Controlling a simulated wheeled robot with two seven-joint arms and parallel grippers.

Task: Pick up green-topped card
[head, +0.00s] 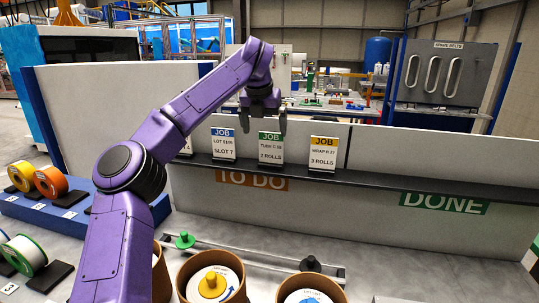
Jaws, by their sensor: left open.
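The green-topped card (270,149) stands on the dark shelf in the head view, reading "JOB" and "3 ROLLS". It is between a blue-topped card (223,145) on its left and a yellow-topped card (323,156) on its right. My left gripper (264,124) is open and points down, at the top of the green-topped card. One finger is near each side of the card's top edge; whether they touch it I cannot tell. Another card behind my left arm is mostly hidden. My right gripper is not in view.
The dark shelf (400,178) runs along a white panel, with an orange "TO DO" label (251,180) and a green "DONE" label (444,203) below it. The shelf above "DONE" is bare. Cardboard drums (181,281) stand in front, with coloured rolls (50,181) at left.

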